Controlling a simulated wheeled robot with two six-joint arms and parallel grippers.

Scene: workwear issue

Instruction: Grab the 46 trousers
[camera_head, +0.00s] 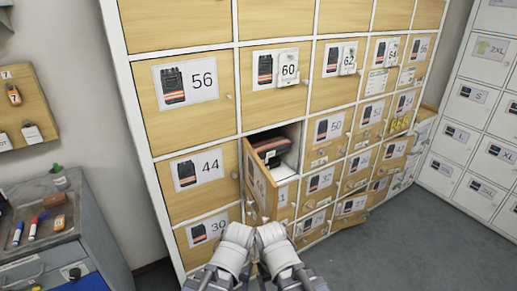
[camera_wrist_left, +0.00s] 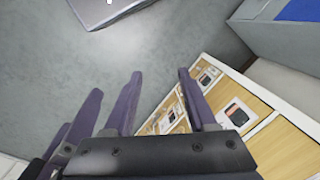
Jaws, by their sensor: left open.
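Folded dark trousers with an orange band (camera_head: 270,147) lie in an open compartment of the wooden-fronted locker wall in the head view. The compartment is in the row of 44 and 50; its door (camera_head: 257,183) is swung out, its number too oblique to read surely. My left gripper (camera_wrist_left: 160,88) is open and empty in the left wrist view, over grey floor. More dark fingers, seemingly my right gripper's (camera_wrist_left: 72,132), show at its left; their opening is unclear. In the head view my two forearms meet at the bottom middle, below the open door, and hide their fingertips.
Closed doors 56 (camera_head: 188,81), 44 (camera_head: 197,169) and 50 (camera_head: 328,126) surround the open compartment. A lower door further right (camera_head: 350,221) also stands out. A grey cabinet (camera_head: 50,235) with markers stands at left. White lockers (camera_head: 480,120) stand at right.

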